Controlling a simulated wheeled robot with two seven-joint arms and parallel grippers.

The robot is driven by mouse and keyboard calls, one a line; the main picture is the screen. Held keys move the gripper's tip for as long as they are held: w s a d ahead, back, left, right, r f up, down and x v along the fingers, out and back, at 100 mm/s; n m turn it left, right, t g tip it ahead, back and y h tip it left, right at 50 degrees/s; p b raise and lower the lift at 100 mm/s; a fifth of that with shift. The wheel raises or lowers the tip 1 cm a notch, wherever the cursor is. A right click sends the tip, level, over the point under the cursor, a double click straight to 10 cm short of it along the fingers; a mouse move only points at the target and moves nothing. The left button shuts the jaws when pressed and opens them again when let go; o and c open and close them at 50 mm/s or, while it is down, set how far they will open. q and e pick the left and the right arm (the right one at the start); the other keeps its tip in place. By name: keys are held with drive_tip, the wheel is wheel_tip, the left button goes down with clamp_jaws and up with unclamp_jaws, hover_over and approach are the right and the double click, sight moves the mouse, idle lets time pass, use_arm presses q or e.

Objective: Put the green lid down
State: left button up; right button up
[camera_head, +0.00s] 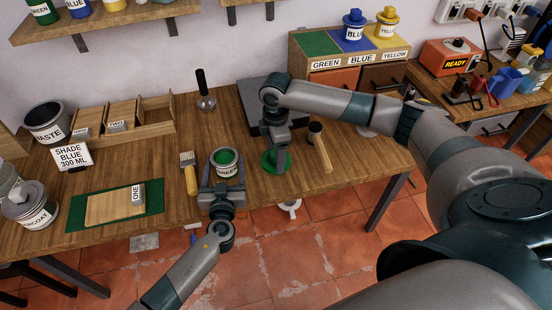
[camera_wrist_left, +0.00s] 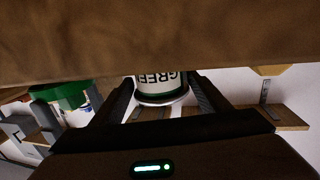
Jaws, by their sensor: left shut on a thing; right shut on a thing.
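The green tin (camera_head: 228,170) stands open on the table, green paint showing inside. My left gripper (camera_head: 222,184) is shut around it from the front. In the left wrist view the tin (camera_wrist_left: 161,83) appears upside down between the fingers, its label reading GREEN. The green lid (camera_head: 266,165) is just right of the tin, low over the table. My right gripper (camera_head: 275,150) is shut on it from above. The lid (camera_wrist_left: 62,95) also shows at the left of the left wrist view. I cannot tell whether the lid touches the table.
A hammer (camera_head: 319,146) lies right of the lid, and a dark flat plate (camera_head: 262,105) lies behind it. A brush (camera_head: 189,175) lies left of the tin. A wooden board (camera_head: 108,207) is on a green mat. A colour-labelled rack (camera_head: 326,64) stands at the back right.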

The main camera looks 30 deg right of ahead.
use_arm(q)
drive_tip(key=shift+s+a+f, duration=0.1)
drive_tip(key=shift+s+f, duration=0.1)
drive_tip(key=shift+f, duration=0.25)
use_arm(e)
drive_tip(key=shift+f, duration=1.55)
drive_tip(key=o, duration=1.2)
drive_tip(key=shift+c, duration=0.2)
wheel_tip(320, 180, up, 12)
drive_tip(key=shift+r, duration=0.2)
